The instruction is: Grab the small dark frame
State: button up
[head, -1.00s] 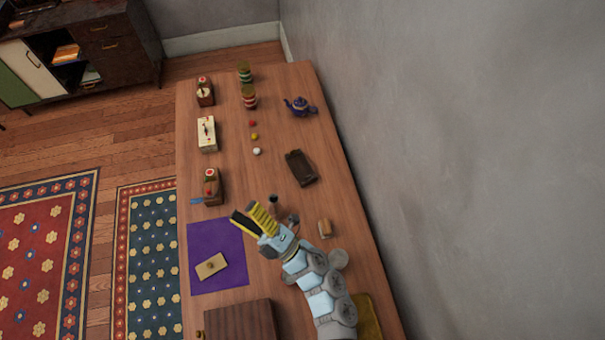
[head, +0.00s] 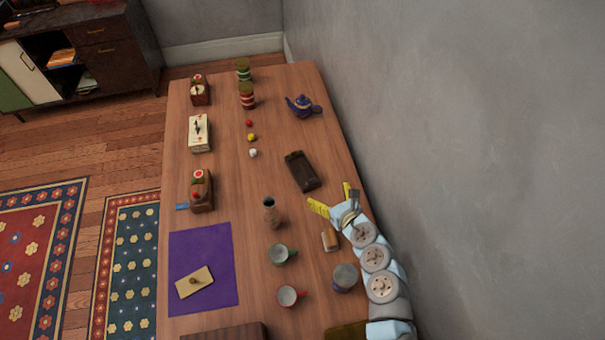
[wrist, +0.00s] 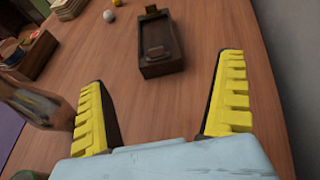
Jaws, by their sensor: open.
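The small dark frame (head: 301,172) is a dark brown, shallow tray-like piece lying on the wooden table, right of the middle. In the wrist view the frame (wrist: 160,68) lies ahead, between the lines of the two fingers, with a small brown piece inside it. My gripper (head: 331,197) is open and empty, with its yellow-padded fingers spread wide. It is on the near side of the frame, close to the table's right edge. The open gripper (wrist: 165,75) shows the same in the wrist view, with bare table between the fingers and the frame.
A brown vase (head: 271,213) stands left of my gripper. A small tan block (head: 330,240), a green cup (head: 281,254) and a red cup (head: 289,296) are nearer. A blue teapot (head: 303,106) stands beyond the frame. The grey wall (head: 450,150) runs along the right.

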jog(key=b, duration=0.1)
send_near(301, 168)
jog(key=shift+w+f, duration=0.1)
jog(key=shift+w, duration=0.65)
jog(key=shift+s+a+f+b+x, duration=0.15)
jog(key=shift+b+x, duration=0.3)
jog(key=shift+x, duration=1.15)
jog(key=shift+s+a+f+b+x, duration=0.1)
jog(key=shift+b+x, duration=0.3)
jog(key=shift+x, duration=1.25)
jog(key=c, duration=1.2)
